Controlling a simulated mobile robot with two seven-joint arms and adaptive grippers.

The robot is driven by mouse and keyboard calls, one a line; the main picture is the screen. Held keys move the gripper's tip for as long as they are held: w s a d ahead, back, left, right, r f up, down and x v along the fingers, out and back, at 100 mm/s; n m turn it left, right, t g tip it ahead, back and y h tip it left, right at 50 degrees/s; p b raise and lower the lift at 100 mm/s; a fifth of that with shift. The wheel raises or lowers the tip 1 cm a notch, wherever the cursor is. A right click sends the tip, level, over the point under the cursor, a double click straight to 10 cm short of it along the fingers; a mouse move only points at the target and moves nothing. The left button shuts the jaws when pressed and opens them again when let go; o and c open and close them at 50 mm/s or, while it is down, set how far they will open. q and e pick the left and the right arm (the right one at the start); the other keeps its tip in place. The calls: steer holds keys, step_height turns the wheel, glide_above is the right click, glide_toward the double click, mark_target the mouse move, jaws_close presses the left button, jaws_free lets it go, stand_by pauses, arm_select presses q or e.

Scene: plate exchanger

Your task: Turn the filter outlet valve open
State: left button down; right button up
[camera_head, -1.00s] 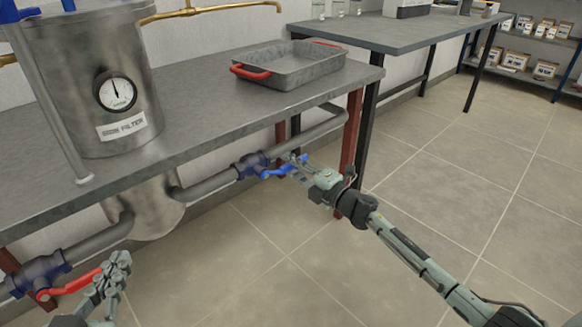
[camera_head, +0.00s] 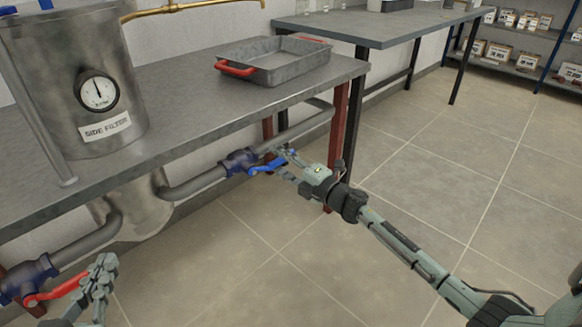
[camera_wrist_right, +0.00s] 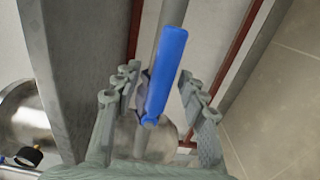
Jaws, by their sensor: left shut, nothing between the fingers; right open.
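A valve with a blue lever handle (camera_head: 266,163) sits on the grey pipe under the bench, right of the tank labelled "SIDE FILTER" (camera_head: 75,75). Its lever points to the right, roughly along the pipe. My right gripper (camera_head: 283,165) is open at the lever's free end. In the right wrist view the blue lever (camera_wrist_right: 165,75) stands between the spread fingers of this gripper (camera_wrist_right: 160,95), with gaps on both sides. A second valve with a red lever (camera_head: 55,291) is at the lower left. My left gripper (camera_head: 103,265) is shut and empty beside the red lever.
The bench top (camera_head: 190,110) and its red leg (camera_head: 337,150) are close to my right gripper. A metal tray with red handles (camera_head: 275,65) stands on the bench. Another table (camera_head: 380,25) and shelves (camera_head: 520,35) are behind. The tiled floor at right is clear.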

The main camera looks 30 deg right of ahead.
steer(key=v, duration=1.1)
steer(key=shift+s, duration=0.3)
steer(key=shift+d, duration=0.1)
